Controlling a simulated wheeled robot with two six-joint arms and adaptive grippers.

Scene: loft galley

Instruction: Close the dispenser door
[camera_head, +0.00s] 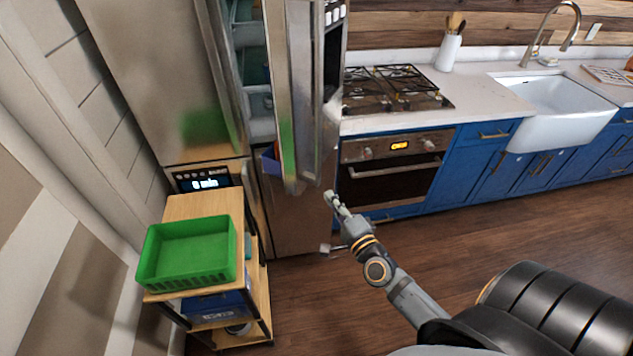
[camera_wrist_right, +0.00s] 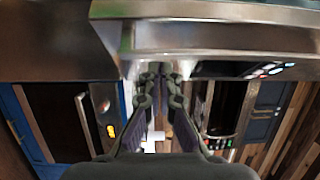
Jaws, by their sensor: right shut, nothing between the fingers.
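The dispenser door (camera_head: 298,100) is a steel fridge door and stands open, swung out from the fridge. Its inner shelves (camera_head: 255,85) show through the gap on the left. My right gripper (camera_head: 331,197) is shut and empty, just right of the door's lower corner. In the right wrist view, the closed fingertips (camera_wrist_right: 160,74) are close to a steel edge of the door (camera_wrist_right: 220,40). I cannot tell whether they touch it. My left gripper is not in view.
A wooden shelf cart (camera_head: 185,208) with a green basket (camera_head: 185,275) stands at the left, in front of the fridge. An oven (camera_head: 395,175) and blue cabinets (camera_head: 490,175) lie to the right. The wooden floor (camera_head: 330,310) in front is clear.

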